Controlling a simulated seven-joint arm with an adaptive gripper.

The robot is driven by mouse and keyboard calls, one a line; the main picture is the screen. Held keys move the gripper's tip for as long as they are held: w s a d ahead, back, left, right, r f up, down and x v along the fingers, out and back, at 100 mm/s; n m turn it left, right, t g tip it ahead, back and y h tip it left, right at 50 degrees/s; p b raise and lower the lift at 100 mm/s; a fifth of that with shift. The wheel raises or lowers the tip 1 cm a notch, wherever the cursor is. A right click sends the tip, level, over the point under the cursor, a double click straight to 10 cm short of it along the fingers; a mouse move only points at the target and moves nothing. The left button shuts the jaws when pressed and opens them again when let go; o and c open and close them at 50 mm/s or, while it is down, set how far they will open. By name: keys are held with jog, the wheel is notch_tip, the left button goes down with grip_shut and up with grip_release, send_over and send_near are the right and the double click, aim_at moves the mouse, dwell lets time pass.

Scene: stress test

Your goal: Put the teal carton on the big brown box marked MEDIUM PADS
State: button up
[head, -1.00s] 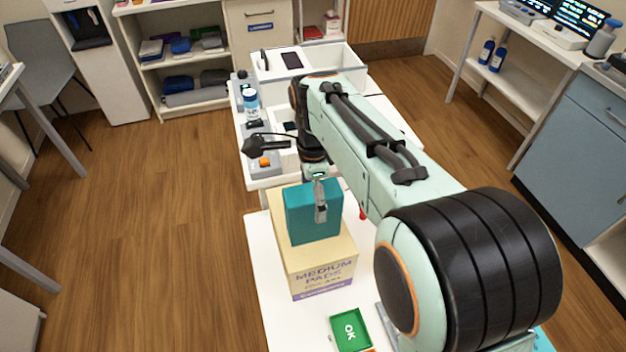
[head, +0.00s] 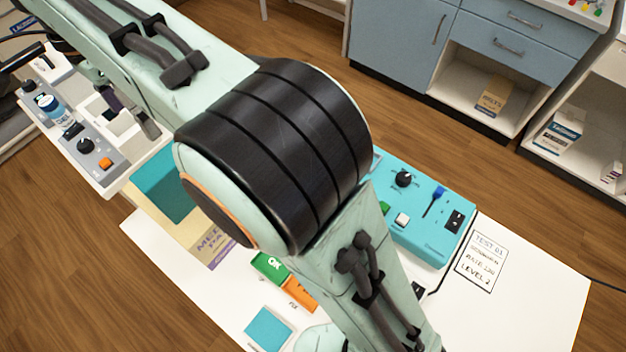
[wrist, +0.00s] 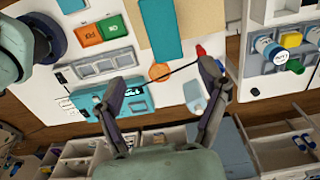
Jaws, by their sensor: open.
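The teal carton (head: 168,187) stands on top of the big brown box marked MEDIUM PADS (head: 208,246). In the head view my arm hides its right part. In the wrist view the carton (wrist: 160,28) shows at the top, with a tan strip of the box (wrist: 134,22) beside it. My gripper (wrist: 160,79) is open and empty, with its two dark fingers spread wide. It is apart from the carton, which lies beyond the fingertips in the wrist view.
Green OK and orange tiles (head: 301,294) and a teal square (head: 268,328) lie near the box. A teal control panel (head: 425,222) and a printed label (head: 481,261) are on the white table at the right. A grey unit with a knob (head: 87,146) stands at the left.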

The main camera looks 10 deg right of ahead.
jog(key=s+d+f+n, duration=0.1)
jog(key=s+d+n, duration=0.2)
jog(key=d, duration=0.7)
jog(key=s+d+f+n, duration=0.2)
jog(key=s+d, duration=0.1)
jog(key=d, duration=0.6)
jog(key=s+d+f+n, duration=0.5)
jog(key=s+d+f, duration=0.2)
jog(key=s, duration=0.4)
jog(key=shift+s+f+y, duration=0.25)
jog(key=shift+f+y, duration=0.15)
jog(key=shift+f, duration=0.2)
